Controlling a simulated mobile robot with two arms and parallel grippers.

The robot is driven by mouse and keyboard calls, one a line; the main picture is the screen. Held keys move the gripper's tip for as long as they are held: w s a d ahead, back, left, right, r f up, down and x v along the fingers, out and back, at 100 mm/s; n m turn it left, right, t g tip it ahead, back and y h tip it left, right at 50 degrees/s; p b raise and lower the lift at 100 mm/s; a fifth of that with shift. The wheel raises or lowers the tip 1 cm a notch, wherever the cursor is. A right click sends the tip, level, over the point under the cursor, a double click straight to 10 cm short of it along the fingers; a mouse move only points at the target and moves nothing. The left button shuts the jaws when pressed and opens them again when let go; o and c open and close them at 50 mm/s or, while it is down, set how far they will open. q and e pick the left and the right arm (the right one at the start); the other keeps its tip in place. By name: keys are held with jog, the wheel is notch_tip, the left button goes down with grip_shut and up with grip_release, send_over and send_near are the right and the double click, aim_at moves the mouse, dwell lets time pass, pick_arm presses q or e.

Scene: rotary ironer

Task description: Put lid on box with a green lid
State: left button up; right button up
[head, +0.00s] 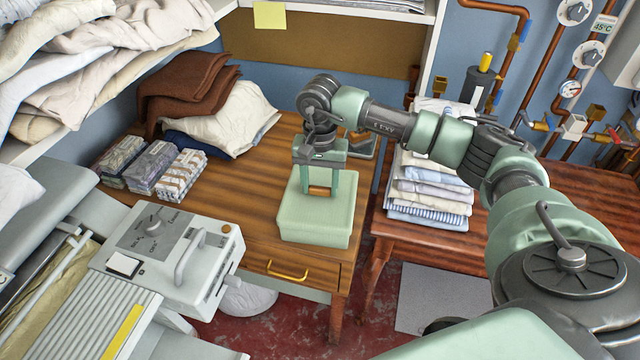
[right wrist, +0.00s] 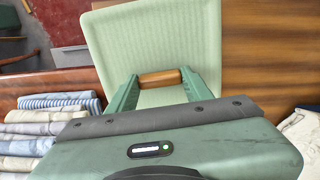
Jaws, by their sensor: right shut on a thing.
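A pale green lid (head: 299,215) with a wooden handle (right wrist: 160,78) is at the front right of the wooden table, in the middle of the head view. Its flat top also fills the upper middle of the right wrist view (right wrist: 115,45). My right gripper (head: 319,190) points down over it, with its fingers shut on the handle. The pale green sides show below the top edge, but I cannot tell the lid from a box body under it, nor whether there is a gap. My left gripper is not in view.
The wooden table (head: 231,205) holds wrapped bundles (head: 151,168), brown cloth (head: 187,85) and a cream sack at the back left. Folded linens (head: 430,190) stand on a second table to the right. The ironer's control box (head: 165,250) stands in front left.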

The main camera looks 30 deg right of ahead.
jog(key=shift+f+b, duration=0.35)
jog(key=shift+b, duration=0.1)
dwell(0.3)
jog(key=o, duration=1.9)
jog(key=shift+o, duration=0.2)
jog(key=shift+r+p, duration=1.95)
jog(key=shift+r, duration=1.55)
grip_shut()
